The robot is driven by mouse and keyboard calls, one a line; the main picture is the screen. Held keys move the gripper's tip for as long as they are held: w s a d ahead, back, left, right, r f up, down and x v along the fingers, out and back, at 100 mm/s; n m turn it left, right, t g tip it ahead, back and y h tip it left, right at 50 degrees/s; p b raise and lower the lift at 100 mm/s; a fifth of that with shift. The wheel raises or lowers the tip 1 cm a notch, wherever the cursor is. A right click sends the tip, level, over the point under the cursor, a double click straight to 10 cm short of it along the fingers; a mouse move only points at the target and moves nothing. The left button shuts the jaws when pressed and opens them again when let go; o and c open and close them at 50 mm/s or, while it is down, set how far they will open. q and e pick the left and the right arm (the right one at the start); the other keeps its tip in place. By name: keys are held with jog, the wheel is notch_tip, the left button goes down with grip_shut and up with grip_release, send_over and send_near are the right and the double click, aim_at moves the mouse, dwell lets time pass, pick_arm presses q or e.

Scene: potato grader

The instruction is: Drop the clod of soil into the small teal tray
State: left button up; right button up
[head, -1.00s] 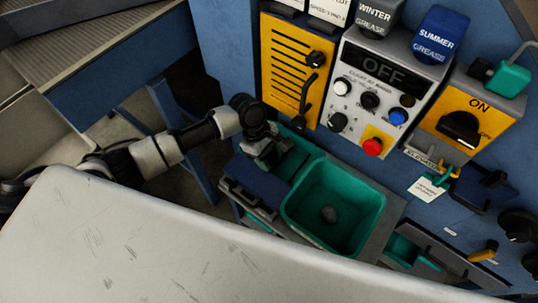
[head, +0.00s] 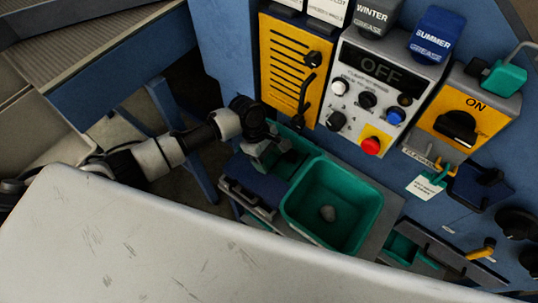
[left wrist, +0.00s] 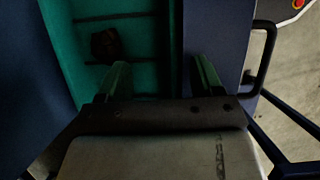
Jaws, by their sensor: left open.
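A dark brown lump, which looks like the clod of soil (left wrist: 105,45), lies inside a narrow teal tray (left wrist: 75,70) in the left wrist view. In the head view this narrow teal tray (head: 303,147) is partly hidden by my left gripper (head: 275,155). The left gripper is open, its fingers (left wrist: 162,80) apart with nothing between them. The lump lies beyond the left finger, clear of it. My right gripper is in neither view.
A blue block (head: 258,182) and dark handle adjoin the gripper. The control panel (head: 385,85) rises behind. A white surface (head: 150,240) fills the foreground.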

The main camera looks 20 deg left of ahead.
pick_arm(q)
jog(key=shift+s+a+f, duration=0.1)
jog(key=shift+s+f, duration=0.2)
jog(key=shift+f, duration=0.05)
jog(key=shift+r, duration=0.2)
jog(key=v, duration=1.3)
jog(key=shift+w+d+r+p, duration=0.2)
jog(key=shift+d+p, duration=0.1)
jog(key=shift+p, duration=0.15)
jog(key=shift+f, duration=0.1)
